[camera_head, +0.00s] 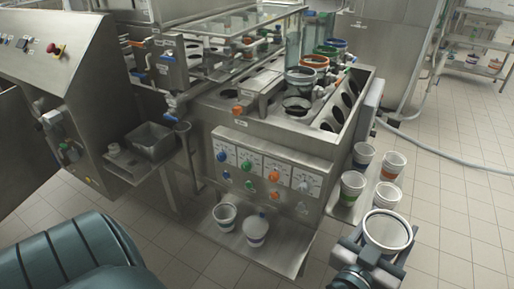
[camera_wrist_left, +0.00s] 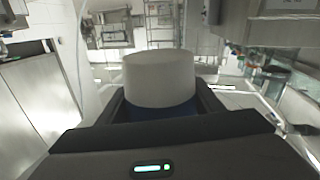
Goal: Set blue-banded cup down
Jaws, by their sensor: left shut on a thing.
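The blue-banded cup (camera_head: 387,230) is white and upright, at the lower right of the head view, with its open mouth facing up. My left gripper (camera_head: 377,249) is shut around it, hiding much of its lower wall. In the left wrist view the cup (camera_wrist_left: 160,78) stands between the two fingers, with blue showing low on its side. In the head view it is in front of the side shelf; whether it touches any surface cannot be told. My right gripper is not in view.
Several banded cups, one of them orange-banded (camera_head: 392,164), stand on the side shelf (camera_head: 340,212) just beyond my gripper. Two cups, including a left one (camera_head: 225,214), stand on the front lower shelf (camera_head: 285,262). The tiled floor (camera_head: 460,215) at right is mostly clear.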

